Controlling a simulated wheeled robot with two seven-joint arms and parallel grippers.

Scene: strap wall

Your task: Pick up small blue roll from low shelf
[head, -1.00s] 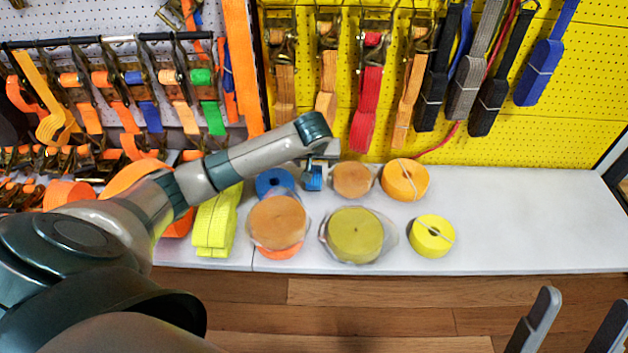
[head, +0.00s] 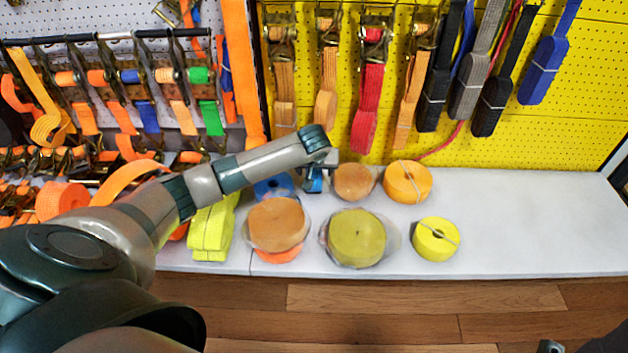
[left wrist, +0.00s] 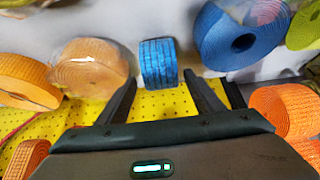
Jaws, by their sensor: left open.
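The small blue roll (head: 314,183) stands on the white low shelf (head: 520,230), partly hidden by my left gripper (head: 320,172) in the head view. In the left wrist view the small blue roll (left wrist: 158,62) shows its ribbed side, just beyond and between the fingertips of my left gripper (left wrist: 158,78). Those fingers are open and spread to either side of it, with no grip visible. My right gripper (head: 578,345) shows only its fingertips at the bottom right edge of the head view. They are apart.
A larger blue roll (head: 273,187) lies close to the left of the small one. A tan roll (head: 353,181) is close on its right, with an orange roll (head: 407,183) beyond. Larger rolls lie in front. Straps hang on the yellow pegboard (head: 560,125) behind. The shelf's right side is clear.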

